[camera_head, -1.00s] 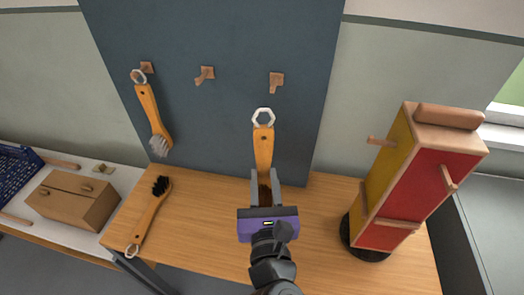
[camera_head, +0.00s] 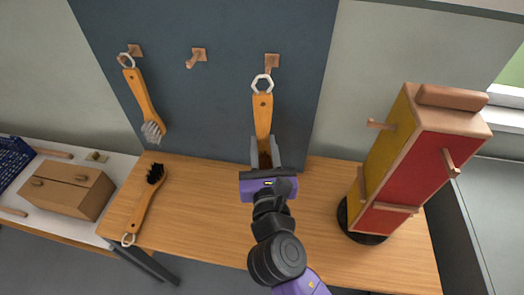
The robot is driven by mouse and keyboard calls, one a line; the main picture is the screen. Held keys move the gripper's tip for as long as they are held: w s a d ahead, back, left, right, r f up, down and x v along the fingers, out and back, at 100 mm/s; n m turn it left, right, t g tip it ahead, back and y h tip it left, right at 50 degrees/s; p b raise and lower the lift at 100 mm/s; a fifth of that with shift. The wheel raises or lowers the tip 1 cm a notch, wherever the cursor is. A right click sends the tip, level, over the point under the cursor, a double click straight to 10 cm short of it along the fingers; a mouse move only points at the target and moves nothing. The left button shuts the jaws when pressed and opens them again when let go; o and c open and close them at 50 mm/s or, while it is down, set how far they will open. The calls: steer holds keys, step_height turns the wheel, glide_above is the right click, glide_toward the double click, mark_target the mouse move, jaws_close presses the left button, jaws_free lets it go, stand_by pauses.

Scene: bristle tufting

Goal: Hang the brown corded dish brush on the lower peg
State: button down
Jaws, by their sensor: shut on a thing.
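My gripper (camera_head: 265,152) is shut on a brush with an orange wooden handle (camera_head: 263,118). The brush is upright, with a pale loop (camera_head: 262,84) at its top and dark brown bristles (camera_head: 264,160) partly hidden between the fingers. In the picture the loop is just below the right wooden peg (camera_head: 272,63) on the blue board, apart from it. A red and yellow tower (camera_head: 425,165) stands to the right. It has a peg (camera_head: 381,124) on its yellow side, another (camera_head: 450,163) on its red face, and a wooden bar (camera_head: 388,208) lower down.
A grey-bristled brush (camera_head: 143,100) hangs on the board's left peg (camera_head: 134,50); the middle peg (camera_head: 198,56) is empty. A black-bristled brush (camera_head: 147,200) lies on the wooden table (camera_head: 205,225). A cardboard box (camera_head: 70,188) and blue basket (camera_head: 12,162) are at left.

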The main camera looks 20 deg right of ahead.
steer(key=shift+w+d+f+b, duration=0.1)
steer(key=shift+w+d+f, duration=0.1)
steer(key=shift+w+d, duration=0.6)
steer(key=shift+w+d+f+b, duration=0.15)
steer(key=shift+w+d, duration=0.35)
steer(key=shift+w, duration=0.65)
steer(key=shift+w+d+f+b, duration=0.1)
steer(key=shift+w+d+f, duration=0.1)
steer(key=shift+w+d, duration=0.6)
steer(key=shift+w+a, duration=0.15)
steer(key=c, duration=1.1)
jaws_free()
steer(key=shift+o, duration=0.2)
steer(key=shift+p+v, duration=0.6)
steer(key=shift+v, duration=2.9)
